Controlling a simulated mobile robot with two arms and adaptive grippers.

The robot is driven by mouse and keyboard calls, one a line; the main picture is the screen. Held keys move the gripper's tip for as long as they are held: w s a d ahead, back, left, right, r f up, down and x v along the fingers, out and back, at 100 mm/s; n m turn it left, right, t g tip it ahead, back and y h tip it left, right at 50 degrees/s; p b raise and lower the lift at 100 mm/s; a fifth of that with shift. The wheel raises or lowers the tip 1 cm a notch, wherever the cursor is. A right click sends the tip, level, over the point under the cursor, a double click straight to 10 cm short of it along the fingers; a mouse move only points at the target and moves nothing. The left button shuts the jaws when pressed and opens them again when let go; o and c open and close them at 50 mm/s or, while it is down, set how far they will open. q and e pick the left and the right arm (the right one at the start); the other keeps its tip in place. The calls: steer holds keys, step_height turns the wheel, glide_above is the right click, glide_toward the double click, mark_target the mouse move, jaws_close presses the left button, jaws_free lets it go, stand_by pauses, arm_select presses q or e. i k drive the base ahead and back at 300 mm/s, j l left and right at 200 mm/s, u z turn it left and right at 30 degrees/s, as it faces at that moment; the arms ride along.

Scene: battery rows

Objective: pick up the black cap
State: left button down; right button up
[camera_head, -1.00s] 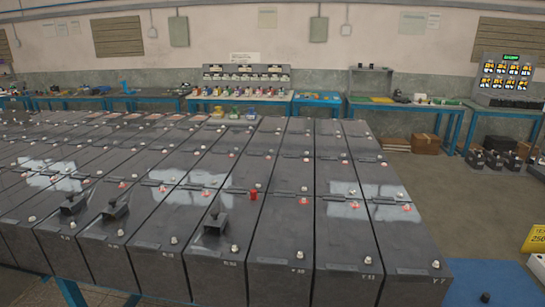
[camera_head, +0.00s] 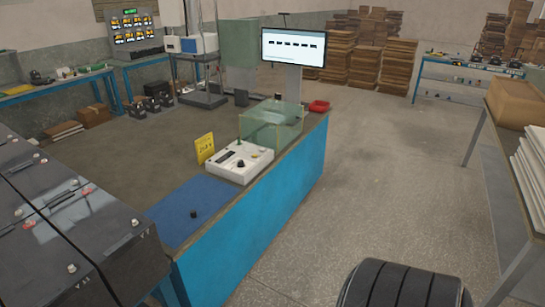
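A small black cap (camera_head: 194,214) sits on the blue mat (camera_head: 180,204) at the near left end of the blue-sided bench (camera_head: 255,225). It stands clear of other things on the mat. Neither of my grippers is in view, so nothing can be told of their state.
Behind the mat are a white instrument box (camera_head: 239,161), a yellow sign (camera_head: 205,149) and a clear green-tinted case (camera_head: 270,124). A row of dark batteries (camera_head: 70,215) stands left of the mat. Open floor (camera_head: 390,180) lies right of the bench, up to a table with a cardboard box (camera_head: 514,103).

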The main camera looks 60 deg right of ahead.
mark_target(193, 213)
steer(key=z, duration=1.1)
